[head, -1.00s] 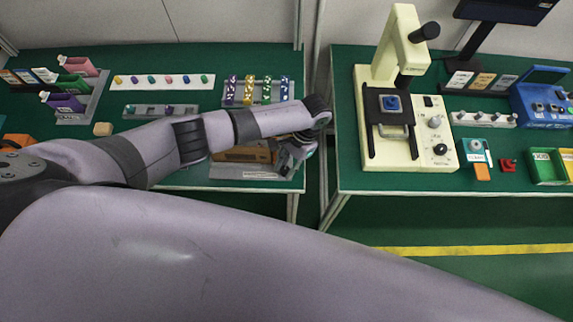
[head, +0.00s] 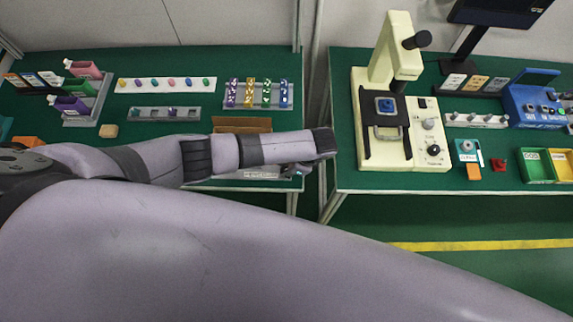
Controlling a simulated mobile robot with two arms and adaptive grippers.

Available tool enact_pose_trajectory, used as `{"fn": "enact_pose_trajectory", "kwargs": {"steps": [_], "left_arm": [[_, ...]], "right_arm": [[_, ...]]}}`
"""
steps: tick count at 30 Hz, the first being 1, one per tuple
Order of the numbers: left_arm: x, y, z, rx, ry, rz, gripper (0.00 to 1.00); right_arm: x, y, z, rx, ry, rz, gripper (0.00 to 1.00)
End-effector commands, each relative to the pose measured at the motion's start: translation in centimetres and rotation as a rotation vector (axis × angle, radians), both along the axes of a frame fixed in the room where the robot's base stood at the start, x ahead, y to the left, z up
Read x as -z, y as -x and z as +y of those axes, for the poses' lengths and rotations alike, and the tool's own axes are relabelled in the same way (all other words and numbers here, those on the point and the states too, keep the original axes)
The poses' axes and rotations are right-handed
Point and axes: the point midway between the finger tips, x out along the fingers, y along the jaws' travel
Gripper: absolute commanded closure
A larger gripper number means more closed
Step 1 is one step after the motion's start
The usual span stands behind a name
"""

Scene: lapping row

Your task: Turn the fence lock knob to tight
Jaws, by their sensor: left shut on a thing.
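My left gripper (head: 298,171) is at the front right corner of the left bench, mostly covered by my own wrist. It is shut, apparently on the fence lock knob, which is hidden by the gripper and wrist. The brown fence block (head: 241,124) shows just behind my forearm. A pale label plate (head: 262,174) shows in front of it, near the bench's front edge. The knob's marks and its turned position cannot be seen. My right gripper is not in view.
Racks of colored pieces (head: 257,94) and a row of small knobs (head: 166,84) stand behind my arm. Across a narrow gap, the right bench holds a cream microscope-like machine (head: 394,70), a blue box (head: 538,106) and green and yellow bins (head: 541,166).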

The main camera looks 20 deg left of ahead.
Motion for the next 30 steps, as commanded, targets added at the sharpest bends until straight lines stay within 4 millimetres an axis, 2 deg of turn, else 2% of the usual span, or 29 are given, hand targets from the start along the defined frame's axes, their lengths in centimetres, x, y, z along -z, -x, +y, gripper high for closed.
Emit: {"fn": "enact_pose_trajectory", "kwargs": {"steps": [3, 12, 30], "left_arm": [[-0.3, 0.1, 0.0, 0.11, 0.001, 0.0, 1.0], [-0.2, 0.2, 0.1, 0.395, 0.0, 0.0, 1.0], [-0.1, 0.4, 0.2, 0.888, 0.001, -0.001, 1.0]], "right_arm": [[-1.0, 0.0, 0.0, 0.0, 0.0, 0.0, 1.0], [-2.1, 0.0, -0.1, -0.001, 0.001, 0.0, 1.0], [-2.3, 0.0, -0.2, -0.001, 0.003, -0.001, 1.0]]}}
